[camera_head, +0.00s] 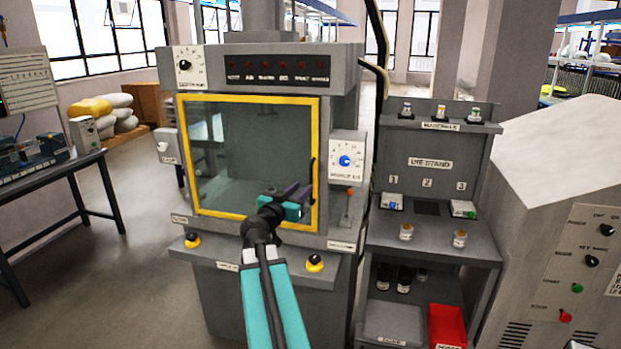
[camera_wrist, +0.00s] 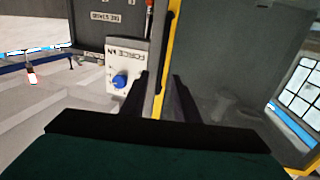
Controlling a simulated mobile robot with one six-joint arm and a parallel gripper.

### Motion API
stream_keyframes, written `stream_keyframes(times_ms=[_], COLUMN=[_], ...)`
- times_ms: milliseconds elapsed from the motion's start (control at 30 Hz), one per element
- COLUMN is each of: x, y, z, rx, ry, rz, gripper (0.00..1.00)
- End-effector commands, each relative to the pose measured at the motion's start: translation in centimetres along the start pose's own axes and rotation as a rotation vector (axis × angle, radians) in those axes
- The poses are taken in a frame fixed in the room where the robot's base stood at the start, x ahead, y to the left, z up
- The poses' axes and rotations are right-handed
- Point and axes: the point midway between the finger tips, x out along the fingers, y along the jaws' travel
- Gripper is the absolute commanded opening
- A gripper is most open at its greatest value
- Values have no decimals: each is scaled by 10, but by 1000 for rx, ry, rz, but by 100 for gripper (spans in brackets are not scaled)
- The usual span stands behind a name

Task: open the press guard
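The press guard is a clear panel in a yellow frame (camera_head: 257,98), shut flat across the front of the grey press. Its dark upright handle (camera_head: 313,172) is on the right side of the frame. My gripper (camera_head: 302,194) is in front of the guard's lower right part, close to the handle. In the wrist view, its two dark fingers (camera_wrist: 160,76) are apart, on either side of the yellow frame edge (camera_wrist: 158,100). The dark handle (camera_wrist: 168,45) shows along that edge, ahead of the fingers. I cannot tell whether they touch it.
A dial box with a blue knob (camera_head: 345,160) is just right of the guard, also in the wrist view (camera_wrist: 121,81). A red-topped lever (camera_head: 349,191) stands below it. A stand (camera_head: 430,164) with vials is to the right.

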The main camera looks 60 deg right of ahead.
Motion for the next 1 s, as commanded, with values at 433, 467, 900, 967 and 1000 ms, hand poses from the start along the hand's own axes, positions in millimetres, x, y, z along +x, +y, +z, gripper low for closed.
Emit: stream_keyframes(times_ms=[433,467,900,967,1000], x=[52,55,82,83,83], y=[-1,-1,-1,0,0], z=[-2,-2,0,0,0], rx=[-1,-1,-1,-1,0], ry=[0,0,0,0,0], rz=[1,1,0,-1,-1], gripper=[28,28,28,28,28])
